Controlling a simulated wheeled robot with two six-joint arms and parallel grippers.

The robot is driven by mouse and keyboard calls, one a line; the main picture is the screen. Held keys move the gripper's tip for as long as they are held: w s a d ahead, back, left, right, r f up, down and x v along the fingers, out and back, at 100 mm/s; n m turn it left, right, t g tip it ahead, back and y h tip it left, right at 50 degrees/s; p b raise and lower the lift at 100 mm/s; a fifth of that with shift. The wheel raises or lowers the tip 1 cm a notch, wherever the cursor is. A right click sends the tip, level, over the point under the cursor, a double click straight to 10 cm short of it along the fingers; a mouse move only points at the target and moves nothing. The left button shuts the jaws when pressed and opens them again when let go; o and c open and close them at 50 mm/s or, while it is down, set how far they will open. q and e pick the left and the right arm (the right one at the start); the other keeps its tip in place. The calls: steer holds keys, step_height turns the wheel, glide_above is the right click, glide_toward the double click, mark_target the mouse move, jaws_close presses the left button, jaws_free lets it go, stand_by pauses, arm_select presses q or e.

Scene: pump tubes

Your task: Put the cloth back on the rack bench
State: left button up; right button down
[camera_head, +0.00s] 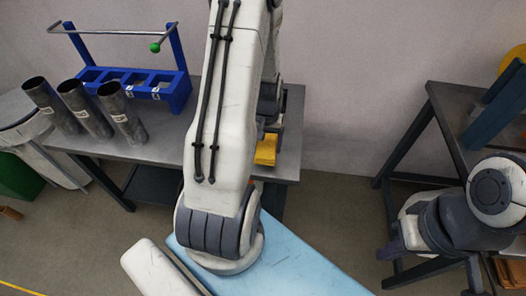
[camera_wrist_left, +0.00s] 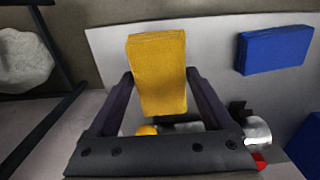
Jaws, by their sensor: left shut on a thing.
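A yellow cloth (camera_wrist_left: 158,60), which looks like a thick folded block, sits between the two dark fingers of my left gripper (camera_wrist_left: 160,75), shut on it. In the head view only part of the cloth (camera_head: 266,150) shows beside my left arm, by the right part of the rack bench (camera_head: 165,150). I cannot tell whether the cloth touches the bench. My right gripper (camera_head: 390,250) is partly visible at the right, away from the cloth; its opening is unclear.
A blue rack (camera_head: 135,82) with a metal rail stands on the bench. Several grey tubes (camera_head: 84,108) stand tilted at its left front. Another dark-framed table (camera_head: 460,130) is at the right. A blue block (camera_wrist_left: 275,50) and a metal cylinder (camera_wrist_left: 257,131) show in the wrist view.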

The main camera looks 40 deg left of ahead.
mark_target(263, 151)
arm_select(q)
steer(key=shift+a+f, duration=0.45)
steer(key=shift+a, duration=0.25)
steer(key=shift+f, duration=2)
steer(key=shift+f, duration=0.1)
steer(key=o, duration=1.1)
